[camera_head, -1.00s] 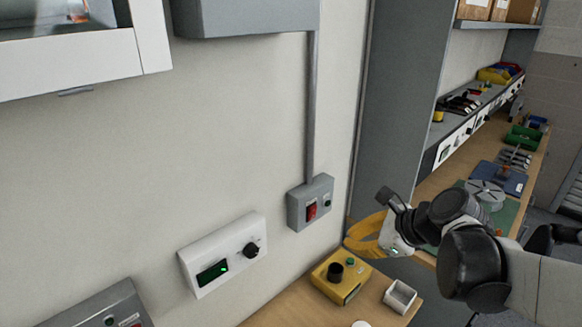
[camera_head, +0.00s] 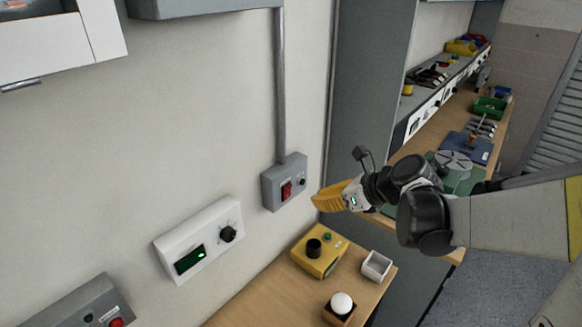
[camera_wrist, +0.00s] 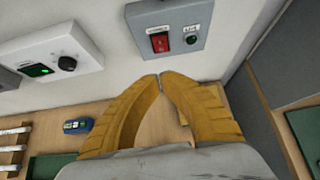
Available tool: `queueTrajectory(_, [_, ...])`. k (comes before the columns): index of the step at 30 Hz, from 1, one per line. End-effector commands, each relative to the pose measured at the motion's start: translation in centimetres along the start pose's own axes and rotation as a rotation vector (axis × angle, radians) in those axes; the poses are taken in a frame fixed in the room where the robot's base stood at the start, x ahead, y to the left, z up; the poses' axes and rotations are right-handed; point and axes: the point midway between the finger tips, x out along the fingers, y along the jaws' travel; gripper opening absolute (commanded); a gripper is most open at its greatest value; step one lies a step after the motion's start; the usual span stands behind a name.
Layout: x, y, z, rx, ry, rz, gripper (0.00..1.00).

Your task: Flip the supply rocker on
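The supply rocker (camera_head: 287,190) is a red switch on a grey wall box (camera_head: 270,196) at the lower end of a conduit. In the wrist view the red rocker (camera_wrist: 160,42) sits left of a dark green round lamp or button (camera_wrist: 191,40), on the grey box (camera_wrist: 140,18). My gripper (camera_head: 316,200) has yellow fingers and is just right of and slightly below the box, apart from it. In the wrist view its fingertips (camera_wrist: 160,76) meet, with nothing between them, below the rocker.
A white wall unit (camera_head: 160,244) with a green display and black knob is left of the box. Below, a bench holds a yellow control box (camera_head: 304,256), a white tray (camera_head: 377,265) and a white dome on a wooden block (camera_head: 340,306). A tall grey cabinet side (camera_head: 375,90) stands right.

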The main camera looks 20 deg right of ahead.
Motion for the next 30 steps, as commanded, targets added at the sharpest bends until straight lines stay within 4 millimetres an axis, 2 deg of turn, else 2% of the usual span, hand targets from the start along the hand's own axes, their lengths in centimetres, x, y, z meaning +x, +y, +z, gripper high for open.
queueTrajectory(1, [1.4,0.1,-0.2,-0.002,0.0,0.002,0.0])
queueTrajectory(6, [5.1,0.1,-0.2,-0.003,0.0,0.003,0.0])
queueTrajectory(8, [6.2,0.1,-0.2,-0.002,0.0,0.001,0.0])
queueTrajectory(12, [7.5,0.1,1.6,-0.001,0.0,0.001,0.0])
queueTrajectory(18, [8.4,0.0,2.7,0.0,0.001,0.0,0.0])
queueTrajectory(30, [8.7,0.0,3.1,-0.001,0.0,0.0,0.0])
